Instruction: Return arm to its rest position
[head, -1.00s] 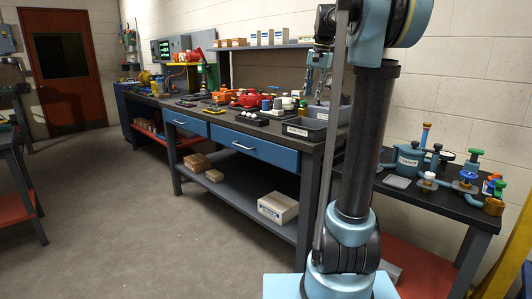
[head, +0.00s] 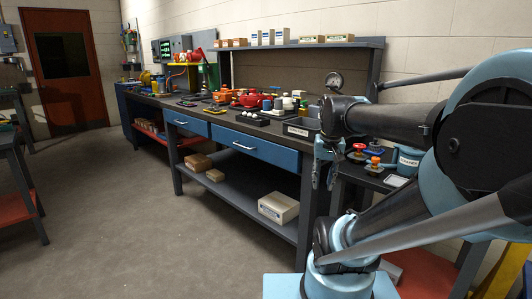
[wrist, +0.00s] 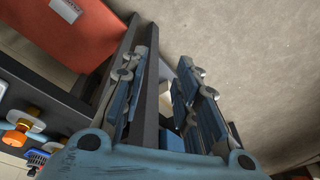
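My gripper (head: 324,183) hangs fingers down at the end of my folded arm, in front of the right end of the long workbench (head: 260,127) in the head view. In the wrist view its two blue-grey fingers (wrist: 165,62) stand apart with nothing between the tips, so it is open and empty. Past the fingers the wrist view shows a dark frame bar, part of a pale box and the grey floor. My forearm and elbow cover much of the smaller table at the right.
A grey bin (head: 298,128) stands at the bench's right end, near my gripper. A white box (head: 278,207) and brown boxes (head: 198,162) sit on the lower shelf. Red and orange knobbed parts (head: 374,162) stand just right of my gripper. Open floor (head: 130,225) lies at left.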

